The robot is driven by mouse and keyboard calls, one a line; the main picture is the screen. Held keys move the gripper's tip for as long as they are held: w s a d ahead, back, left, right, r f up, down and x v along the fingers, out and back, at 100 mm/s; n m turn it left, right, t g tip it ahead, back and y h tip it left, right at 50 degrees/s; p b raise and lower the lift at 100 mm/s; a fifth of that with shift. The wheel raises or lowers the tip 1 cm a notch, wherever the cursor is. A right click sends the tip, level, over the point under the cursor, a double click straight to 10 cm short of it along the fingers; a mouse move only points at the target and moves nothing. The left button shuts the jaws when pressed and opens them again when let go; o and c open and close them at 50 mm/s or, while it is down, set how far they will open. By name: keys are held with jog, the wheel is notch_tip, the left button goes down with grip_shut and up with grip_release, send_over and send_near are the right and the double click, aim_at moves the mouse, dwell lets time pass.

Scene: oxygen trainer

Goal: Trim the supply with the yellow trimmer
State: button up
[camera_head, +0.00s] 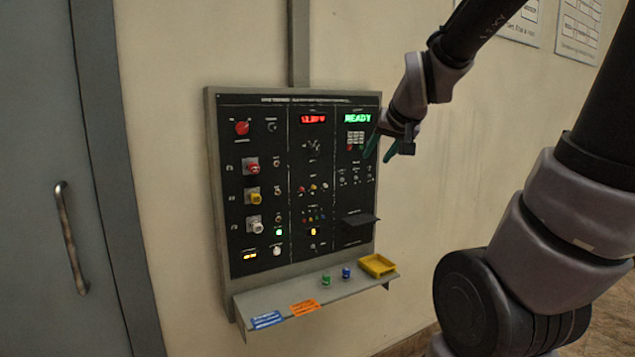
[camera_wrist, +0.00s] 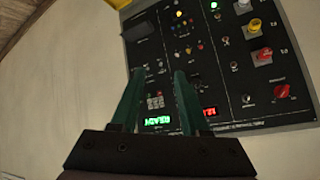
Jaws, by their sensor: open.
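The dark panel (camera_head: 230,160) hangs on the wall with three columns of controls. Yellow controls on it are a large yellow knob (camera_head: 253,194) in the left column, between a red and a white one, and a small yellow knob (camera_head: 313,187) in a row in the middle column. I cannot tell which is the trimmer. The large yellow knob also shows in the wrist view (camera_wrist: 264,53), where the panel is upside down. My gripper (camera_head: 381,148) is open and empty, in front of the panel's upper right part. Its green fingers show in the wrist view (camera_wrist: 158,75).
A red display (camera_head: 313,119) and a green READY display (camera_head: 357,118) are lit. A dark ledge (camera_head: 360,218) juts out at lower right. The shelf below (camera_head: 340,299) bears a yellow tray (camera_head: 378,264), a green piece (camera_head: 326,280) and a blue piece (camera_head: 346,272). A door stands left.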

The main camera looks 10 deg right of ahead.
jog(key=w+d+f+n+t, duration=0.1)
jog(key=w+f+n+t, duration=0.2)
jog(key=w, duration=0.7)
jog(key=n+t+y, duration=0.5)
jog(key=n, duration=0.1)
send_near(315, 188)
jog(key=x, duration=0.7)
jog(key=shift+w+a+r, duration=0.15)
jog(key=shift+w, duration=0.25)
grip_shut()
